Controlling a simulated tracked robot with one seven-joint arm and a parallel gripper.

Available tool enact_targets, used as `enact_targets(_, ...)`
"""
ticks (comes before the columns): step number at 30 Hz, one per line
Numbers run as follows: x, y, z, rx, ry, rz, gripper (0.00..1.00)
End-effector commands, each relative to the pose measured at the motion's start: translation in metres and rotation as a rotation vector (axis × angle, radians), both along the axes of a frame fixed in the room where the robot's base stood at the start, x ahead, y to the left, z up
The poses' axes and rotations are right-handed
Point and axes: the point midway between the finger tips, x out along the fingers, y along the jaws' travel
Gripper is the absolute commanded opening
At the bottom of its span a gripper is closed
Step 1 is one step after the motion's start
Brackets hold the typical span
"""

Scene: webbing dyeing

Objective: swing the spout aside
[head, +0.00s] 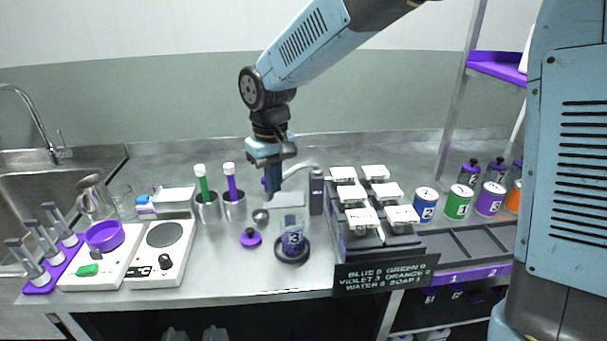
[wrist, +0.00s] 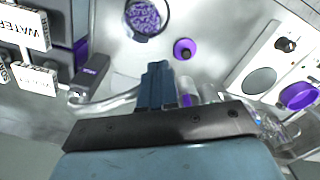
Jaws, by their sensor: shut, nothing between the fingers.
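The spout (head: 300,168) is a pale curved tube reaching left from the top of a dark grey post (head: 316,192) at the back of the bench. In the wrist view the spout (wrist: 108,104) runs from the post's purple-marked head (wrist: 91,76) toward my fingers. My gripper (head: 272,188) is shut and empty, pointing down beside the spout's free end. In the wrist view the shut fingers (wrist: 157,80) stand next to that end; I cannot tell whether they touch. A glass jar (head: 292,240) with purple contents stands on a round black base in front, apart from the spout.
A purple knobbed lid (head: 250,238) lies left of the jar. Steel cups (head: 207,208) with green and purple sticks stand behind-left. A rack of white-labelled dispensers (head: 372,240) is close on the right. A hotplate (head: 160,255) and scale stand left. Bare bench lies before the jar.

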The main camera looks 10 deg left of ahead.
Motion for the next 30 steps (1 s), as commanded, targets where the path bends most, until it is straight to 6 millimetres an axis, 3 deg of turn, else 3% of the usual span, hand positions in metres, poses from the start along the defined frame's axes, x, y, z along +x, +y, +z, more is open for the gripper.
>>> enact_targets(30, 0.016, 0.023, 0.0, 0.0, 0.0, 0.0, 0.0)
